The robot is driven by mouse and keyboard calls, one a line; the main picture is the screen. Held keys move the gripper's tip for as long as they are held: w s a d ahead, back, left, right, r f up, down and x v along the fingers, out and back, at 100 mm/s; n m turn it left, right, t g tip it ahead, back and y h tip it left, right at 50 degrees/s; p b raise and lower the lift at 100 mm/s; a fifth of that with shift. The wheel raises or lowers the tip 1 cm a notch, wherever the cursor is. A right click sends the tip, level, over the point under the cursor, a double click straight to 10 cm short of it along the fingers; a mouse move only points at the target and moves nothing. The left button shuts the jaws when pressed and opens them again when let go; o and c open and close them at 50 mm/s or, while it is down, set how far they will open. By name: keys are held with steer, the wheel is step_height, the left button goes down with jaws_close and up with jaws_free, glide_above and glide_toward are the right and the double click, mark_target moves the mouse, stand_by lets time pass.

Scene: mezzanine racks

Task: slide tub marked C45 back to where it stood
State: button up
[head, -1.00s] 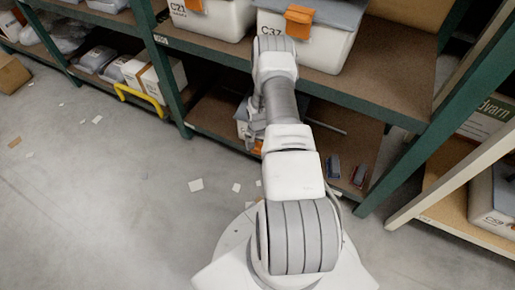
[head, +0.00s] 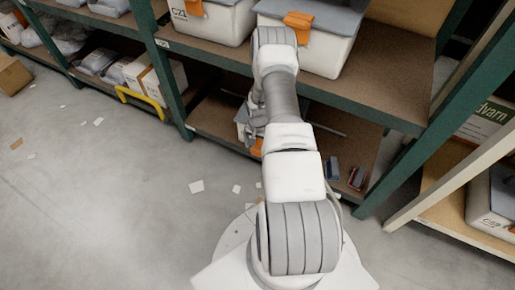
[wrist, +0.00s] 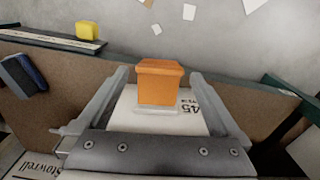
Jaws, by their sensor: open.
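The tub marked C45 shows in the wrist view as a white wall (wrist: 128,112) with a partly hidden label reading "45" and an orange latch (wrist: 160,82). My gripper (wrist: 158,78) is open, with one finger on each side of the latch and a gap to each. In the head view, part of a pale tub (head: 241,131) shows on the lower shelf behind my arm, with a bit of orange (head: 256,147) below it. Most of that tub and my fingertips are hidden there.
Tub C21 (head: 215,24) and a grey-lidded tub (head: 327,52) stand on the shelf above (head: 385,75). Small dark items (head: 357,178) lie at the right of the lower shelf. Green uprights (head: 170,90) flank the bay. Paper scraps (head: 196,187) lie on open floor.

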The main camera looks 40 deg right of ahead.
step_height(320, 180, up, 14)
steer(key=p, duration=0.4)
steer(key=shift+f, duration=0.15)
